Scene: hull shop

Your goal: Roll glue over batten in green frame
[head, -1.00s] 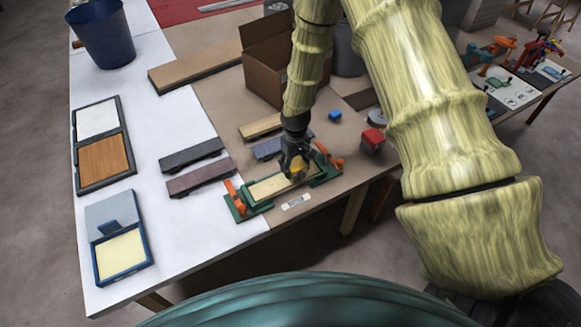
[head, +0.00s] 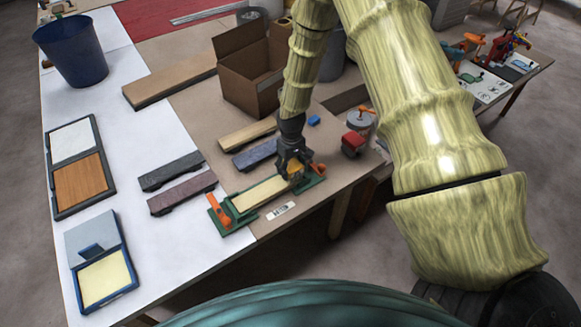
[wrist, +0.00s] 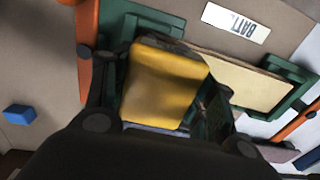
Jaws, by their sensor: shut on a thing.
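The green frame (head: 245,216) lies on the table near its front edge, with an orange clamp (head: 219,211) at its left end and another at its right end. A pale wooden batten (head: 258,194) lies in it. My gripper (head: 294,172) is over the right end of the batten, shut on a yellow roller (wrist: 163,85). In the wrist view the yellow roller fills the space between the fingers and hides part of the batten (wrist: 240,80) and the frame (wrist: 150,22). Whether the roller touches the batten I cannot tell.
A blue tray with a pale yellow pad (head: 105,280) lies at the front left. Dark battens (head: 172,171) lie left of the frame. A cardboard box (head: 245,80) stands behind. A label (head: 281,211) lies in front.

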